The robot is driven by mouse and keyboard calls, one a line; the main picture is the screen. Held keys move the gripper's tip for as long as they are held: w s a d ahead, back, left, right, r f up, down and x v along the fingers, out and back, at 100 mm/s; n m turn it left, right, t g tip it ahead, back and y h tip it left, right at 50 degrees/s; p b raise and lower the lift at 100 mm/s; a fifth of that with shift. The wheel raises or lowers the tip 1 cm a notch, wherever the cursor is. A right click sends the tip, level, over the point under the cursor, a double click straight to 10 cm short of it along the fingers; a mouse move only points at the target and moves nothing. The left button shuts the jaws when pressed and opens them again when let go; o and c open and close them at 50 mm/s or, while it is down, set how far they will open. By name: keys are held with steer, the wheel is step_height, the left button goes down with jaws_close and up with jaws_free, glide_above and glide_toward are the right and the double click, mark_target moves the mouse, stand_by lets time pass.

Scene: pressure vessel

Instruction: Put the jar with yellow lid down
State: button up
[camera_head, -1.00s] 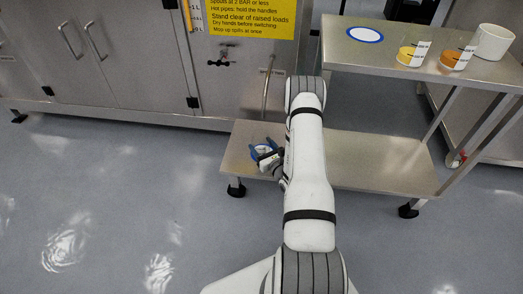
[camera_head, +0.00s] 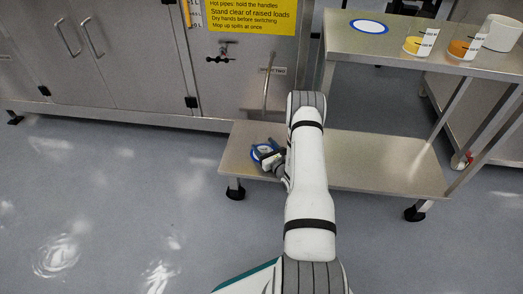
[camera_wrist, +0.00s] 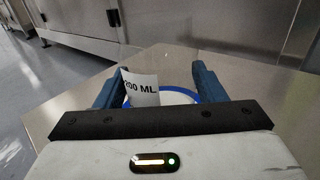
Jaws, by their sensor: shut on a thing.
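My gripper (camera_head: 266,154) is at the left end of the low steel shelf (camera_head: 385,165). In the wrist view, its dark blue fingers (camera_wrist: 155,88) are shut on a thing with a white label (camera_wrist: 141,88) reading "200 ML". Most of that thing is hidden behind the gripper, and no yellow lid shows on it. A blue-rimmed white disc (camera_wrist: 180,96) shows behind the label. I cannot tell whether the held thing touches the shelf. A small yellow round container (camera_head: 416,46) with a white tag stands on the upper shelf.
The upper shelf (camera_head: 400,67) also holds a blue-rimmed white disc (camera_head: 369,27), an orange container (camera_head: 460,49) with a tag, and a white cup (camera_head: 500,33). Steel cabinets (camera_head: 110,60) with a valve handle (camera_head: 221,58) stand behind. The low shelf's middle and right are clear.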

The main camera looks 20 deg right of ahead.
steer(key=shift+f, duration=0.2)
steer(key=o, duration=1)
steer(key=shift+r, duration=0.1)
steer(key=shift+o, duration=0.2)
